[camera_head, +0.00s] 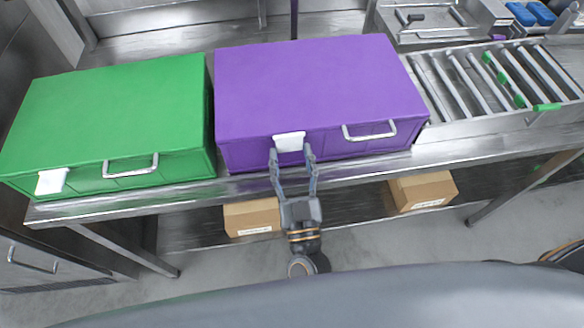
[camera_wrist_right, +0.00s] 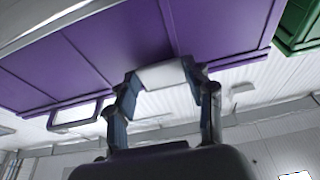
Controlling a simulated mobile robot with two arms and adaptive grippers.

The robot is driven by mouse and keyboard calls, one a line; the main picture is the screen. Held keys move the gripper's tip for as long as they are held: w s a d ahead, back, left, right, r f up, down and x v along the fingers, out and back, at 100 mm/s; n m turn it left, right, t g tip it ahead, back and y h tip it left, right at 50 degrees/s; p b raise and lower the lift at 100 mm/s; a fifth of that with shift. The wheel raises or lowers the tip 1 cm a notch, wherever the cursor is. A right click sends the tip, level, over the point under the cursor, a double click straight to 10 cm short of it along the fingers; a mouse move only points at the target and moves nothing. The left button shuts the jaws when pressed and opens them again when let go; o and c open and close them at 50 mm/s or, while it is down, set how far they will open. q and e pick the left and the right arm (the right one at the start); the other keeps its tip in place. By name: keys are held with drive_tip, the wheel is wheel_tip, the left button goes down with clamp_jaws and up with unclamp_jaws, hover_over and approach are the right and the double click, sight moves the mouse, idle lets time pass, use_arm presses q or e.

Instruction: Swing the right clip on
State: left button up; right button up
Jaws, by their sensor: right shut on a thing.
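A purple box (camera_head: 318,80) with its lid down stands on the metal bench. A white clip (camera_head: 289,141) sits on its front face, left of a metal handle (camera_head: 370,131). My right gripper (camera_head: 291,156) reaches up from below, with a fingertip at each side of this clip, shut on it. In the right wrist view, the clip (camera_wrist_right: 164,75) shows between the two fingers, against the purple box (camera_wrist_right: 110,48). A green box (camera_head: 105,115) stands to the left, with its own white clip (camera_head: 51,181) and a handle (camera_head: 130,166). My left gripper is not in view.
A roller conveyor (camera_head: 480,82) lies right of the purple box. Trays and blue items (camera_head: 530,13) are at the back right. Cardboard boxes (camera_head: 252,217) (camera_head: 423,191) sit on the shelf below. The bench's front edge (camera_head: 200,193) runs just below the boxes.

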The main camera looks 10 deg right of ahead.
drive_tip(key=shift+w, duration=0.1)
idle(0.3)
drive_tip(key=o, duration=1.2)
drive_tip(key=shift+c, duration=0.2)
drive_tip(key=v, duration=1.2)
drive_tip(key=shift+f, duration=0.25)
drive_tip(key=shift+w, duration=0.1)
